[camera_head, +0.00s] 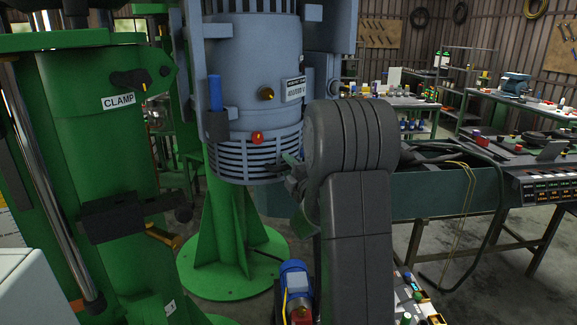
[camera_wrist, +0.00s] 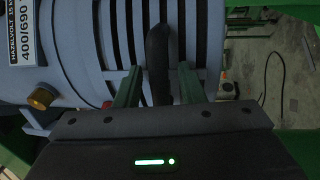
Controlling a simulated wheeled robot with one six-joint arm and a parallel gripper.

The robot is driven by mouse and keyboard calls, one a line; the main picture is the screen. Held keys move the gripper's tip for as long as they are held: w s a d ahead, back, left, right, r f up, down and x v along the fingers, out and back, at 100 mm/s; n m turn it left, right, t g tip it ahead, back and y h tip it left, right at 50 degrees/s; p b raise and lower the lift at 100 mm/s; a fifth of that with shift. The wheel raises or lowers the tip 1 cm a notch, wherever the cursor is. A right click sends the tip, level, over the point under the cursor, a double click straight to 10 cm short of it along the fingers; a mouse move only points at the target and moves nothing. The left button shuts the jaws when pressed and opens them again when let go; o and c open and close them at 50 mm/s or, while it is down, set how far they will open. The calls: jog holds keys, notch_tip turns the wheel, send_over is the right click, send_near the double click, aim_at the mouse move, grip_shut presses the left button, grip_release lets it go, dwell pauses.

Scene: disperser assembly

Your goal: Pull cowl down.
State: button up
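The cowl (camera_head: 255,158) is the slotted blue-grey ring at the bottom of the upright motor in the head view. In the wrist view its dark slots fill the upper middle (camera_wrist: 205,40). A black curved handle (camera_wrist: 158,50) stands in front of the slots. My gripper (camera_wrist: 159,72) has its two green fingers on either side of this handle, with gaps visible between fingers and handle. It is open. In the head view my gripper (camera_head: 287,170) is at the cowl's right side, mostly hidden by my arm.
The blue-grey motor (camera_head: 245,65) carries a red button (camera_head: 257,137) and a brass fitting (camera_head: 266,94). A green clamp column (camera_head: 95,150) stands at left. A green round base (camera_head: 230,270) is below the cowl, with open space between. A bench (camera_head: 450,190) stands at right.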

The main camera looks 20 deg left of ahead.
grip_shut()
jog(key=shift+f, duration=0.15)
notch_tip(320, 180, down, 9)
jog(key=b, duration=1.1)
jog(key=shift+b, duration=0.4)
grip_release()
jog(key=shift+r, duration=0.2)
